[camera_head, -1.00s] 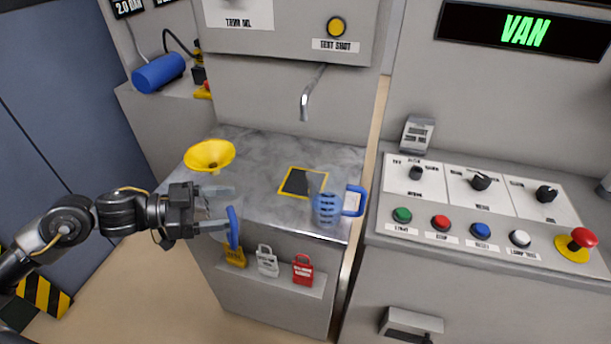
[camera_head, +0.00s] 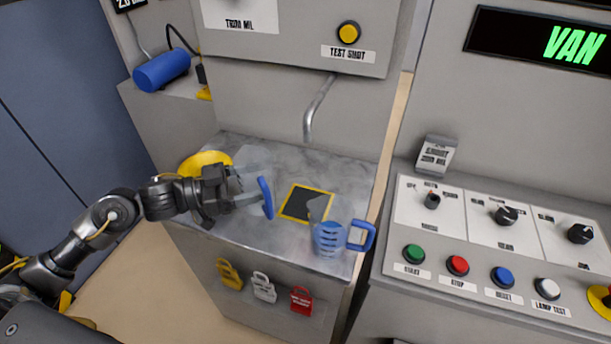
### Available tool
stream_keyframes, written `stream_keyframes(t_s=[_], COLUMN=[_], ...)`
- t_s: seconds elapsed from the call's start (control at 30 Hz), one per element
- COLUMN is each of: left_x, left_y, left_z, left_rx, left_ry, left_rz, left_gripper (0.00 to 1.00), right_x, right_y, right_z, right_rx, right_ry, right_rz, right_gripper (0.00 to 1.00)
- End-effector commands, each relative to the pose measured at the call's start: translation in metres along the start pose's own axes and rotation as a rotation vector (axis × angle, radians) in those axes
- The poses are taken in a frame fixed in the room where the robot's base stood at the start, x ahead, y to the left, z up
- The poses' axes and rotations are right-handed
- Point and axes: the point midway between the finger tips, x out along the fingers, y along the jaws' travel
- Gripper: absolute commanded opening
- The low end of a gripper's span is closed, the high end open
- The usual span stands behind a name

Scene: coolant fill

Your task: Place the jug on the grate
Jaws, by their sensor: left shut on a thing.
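My left gripper (camera_head: 245,197) is shut on a clear jug with a blue handle (camera_head: 265,197). The jug's see-through body is faint and partly hidden by the gripper, so its exact outline and height over the counter are hard to tell. The grate (camera_head: 305,205) is a dark square with a yellow border on the counter, just right of the held jug. A second clear jug (camera_head: 328,238) with blue markings and a blue handle stands upright at the grate's front right corner. My right gripper is not in view.
A yellow funnel (camera_head: 205,162) sits behind my left gripper, partly hidden. A metal spout (camera_head: 317,108) hangs above the back of the counter (camera_head: 345,170). Several padlocks, one of them red (camera_head: 301,299), hang on the front. A button panel (camera_head: 480,262) stands at right.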

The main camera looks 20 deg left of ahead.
Motion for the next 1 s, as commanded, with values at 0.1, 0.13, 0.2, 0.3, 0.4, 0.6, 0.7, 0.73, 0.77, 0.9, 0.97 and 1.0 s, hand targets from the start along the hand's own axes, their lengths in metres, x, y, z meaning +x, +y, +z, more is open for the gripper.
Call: stream_keyframes(t_s=[0.1,0.13,0.2,0.3,0.4,0.6,0.7,0.73,0.77,0.9,0.97,1.0], left_x=[0.034,0.041,0.054,0.068,0.073,0.080,0.097,0.102,0.108,0.115,0.114,0.114], left_y=[0.000,0.000,0.000,0.000,0.000,0.000,0.000,0.000,0.000,0.000,0.000,0.000], left_z=[-0.006,-0.006,-0.005,-0.004,-0.002,-0.003,-0.005,-0.005,-0.005,0.008,0.011,0.012], left_rx=[0.000,-0.001,0.000,0.000,-0.001,0.000,-0.002,-0.002,-0.001,-0.003,-0.002,-0.001], left_ry=[0.006,0.007,0.005,0.002,0.001,0.001,0.004,0.004,0.004,-0.003,-0.002,-0.001], left_rz=[0.001,0.001,0.002,0.002,0.002,0.002,0.003,0.002,0.002,0.001,0.001,0.001], left_gripper=[0.42,0.42,0.42,0.42,0.42,0.42,0.42,0.42,0.42,0.42,0.42,0.42], right_x=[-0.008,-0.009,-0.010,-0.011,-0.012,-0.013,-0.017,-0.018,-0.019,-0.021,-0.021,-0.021], right_y=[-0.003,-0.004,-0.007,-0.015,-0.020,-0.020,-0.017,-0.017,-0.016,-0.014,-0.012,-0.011], right_z=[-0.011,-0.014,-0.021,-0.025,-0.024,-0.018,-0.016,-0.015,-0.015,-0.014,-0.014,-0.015], right_rx=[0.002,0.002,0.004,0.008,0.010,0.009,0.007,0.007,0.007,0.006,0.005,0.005], right_ry=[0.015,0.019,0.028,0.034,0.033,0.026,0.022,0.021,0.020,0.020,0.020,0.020], right_rz=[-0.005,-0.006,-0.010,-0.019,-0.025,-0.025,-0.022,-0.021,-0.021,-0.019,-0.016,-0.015], right_gripper=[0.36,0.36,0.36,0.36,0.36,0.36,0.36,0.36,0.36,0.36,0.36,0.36])
